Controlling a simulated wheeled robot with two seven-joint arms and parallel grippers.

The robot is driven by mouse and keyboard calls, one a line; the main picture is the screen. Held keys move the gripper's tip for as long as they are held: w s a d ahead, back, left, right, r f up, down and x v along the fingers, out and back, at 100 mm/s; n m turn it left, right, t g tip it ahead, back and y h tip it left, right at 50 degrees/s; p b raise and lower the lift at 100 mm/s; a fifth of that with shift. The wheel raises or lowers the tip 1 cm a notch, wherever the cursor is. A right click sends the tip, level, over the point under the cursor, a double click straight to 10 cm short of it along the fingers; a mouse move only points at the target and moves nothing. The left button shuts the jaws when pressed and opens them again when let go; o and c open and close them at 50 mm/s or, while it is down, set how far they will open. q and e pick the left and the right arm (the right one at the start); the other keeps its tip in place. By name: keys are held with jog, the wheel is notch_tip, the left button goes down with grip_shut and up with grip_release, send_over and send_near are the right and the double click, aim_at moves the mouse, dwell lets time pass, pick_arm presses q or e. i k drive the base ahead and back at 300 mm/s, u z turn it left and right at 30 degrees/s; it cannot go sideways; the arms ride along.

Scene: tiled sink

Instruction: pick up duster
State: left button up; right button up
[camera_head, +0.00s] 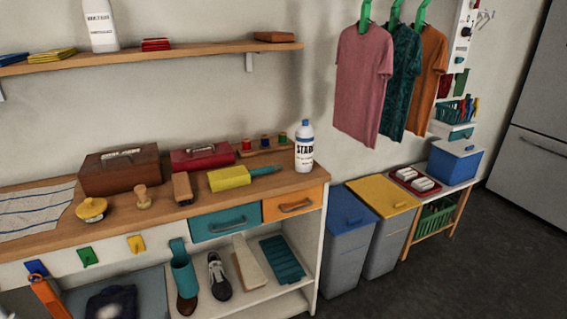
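What looks like the duster, with a yellow block-shaped head (229,177) and a teal handle (265,170), lies on the wooden counter (150,221). Its handle points right, towards a white bottle with a blue cap (304,147). It lies behind the front edge of the counter, above the teal drawer (225,222). Nothing holds it. Neither of my grippers can be made out in the head view.
A brown brush-like block (182,188) lies left of the yellow head. A red box (203,156) and a brown box (121,171) stand behind. A wooden stamp-like knob (143,197) and yellow round tin (91,209) sit further left. Bins (350,235) stand right of the counter.

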aim_at(228, 178)
jog(key=u, duration=0.25)
jog(key=i, duration=1.05)
jog(key=u, duration=0.55)
